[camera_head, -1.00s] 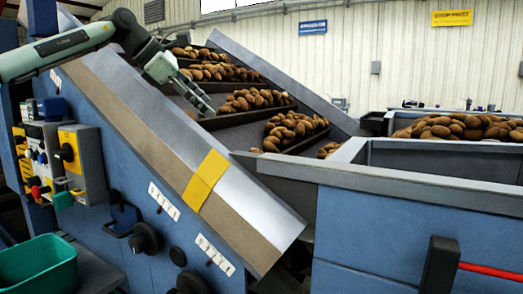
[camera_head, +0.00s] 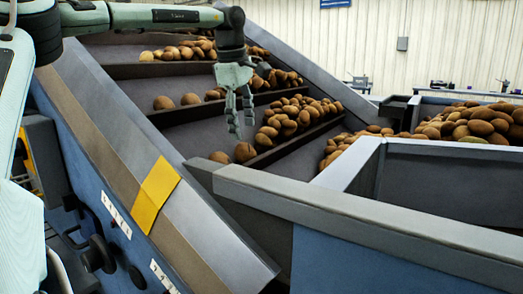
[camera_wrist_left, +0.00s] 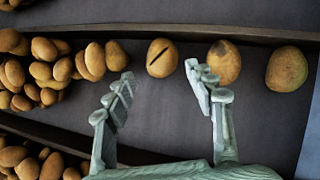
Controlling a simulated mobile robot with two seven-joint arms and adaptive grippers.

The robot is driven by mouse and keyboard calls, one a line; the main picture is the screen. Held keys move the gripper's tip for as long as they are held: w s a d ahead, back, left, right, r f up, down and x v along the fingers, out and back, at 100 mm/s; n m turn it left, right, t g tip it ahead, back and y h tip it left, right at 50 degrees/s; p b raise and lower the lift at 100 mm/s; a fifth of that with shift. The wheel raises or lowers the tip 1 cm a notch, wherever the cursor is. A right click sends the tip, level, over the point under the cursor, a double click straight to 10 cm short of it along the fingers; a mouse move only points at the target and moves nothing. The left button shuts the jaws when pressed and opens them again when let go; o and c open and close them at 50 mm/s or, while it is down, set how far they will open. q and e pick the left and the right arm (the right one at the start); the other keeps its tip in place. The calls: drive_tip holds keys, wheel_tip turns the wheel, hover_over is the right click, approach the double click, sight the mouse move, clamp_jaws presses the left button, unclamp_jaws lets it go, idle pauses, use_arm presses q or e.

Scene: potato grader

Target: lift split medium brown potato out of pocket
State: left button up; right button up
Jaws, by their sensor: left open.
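A brown potato with a dark diagonal split (camera_wrist_left: 162,57) lies in a pocket of the sloped conveyor, against a dark cleat. In the head view it seems to be the potato at the right of three spaced ones (camera_head: 212,95). My left gripper (camera_head: 241,118) hangs open and empty above the belt, to the right of it. In the left wrist view the open fingers (camera_wrist_left: 160,82) point toward the split potato, which shows between and beyond the tips. A second potato with a dark mark (camera_wrist_left: 223,62) is partly hidden by the right finger. My right gripper is not in view.
A plain potato (camera_wrist_left: 288,68) lies near the belt's side wall. Potato heaps (camera_head: 296,115) fill the neighbouring pockets between raised cleats. A grey sloped side rail (camera_head: 120,130) borders the belt on the left. A blue bin with a grey rim (camera_head: 330,215) stands at the front right.

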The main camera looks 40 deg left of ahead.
sight(243, 144)
use_arm(q)
drive_tip(key=shift+w+f, duration=0.15)
drive_tip(key=shift+f, duration=0.1)
drive_tip(key=shift+a+f, duration=0.15)
drive_tip(key=shift+f, duration=0.6)
drive_tip(key=x, duration=0.5)
drive_tip(key=shift+a+f+p, duration=0.2)
drive_tip(key=shift+a+p, duration=0.1)
drive_tip(key=c, duration=1)
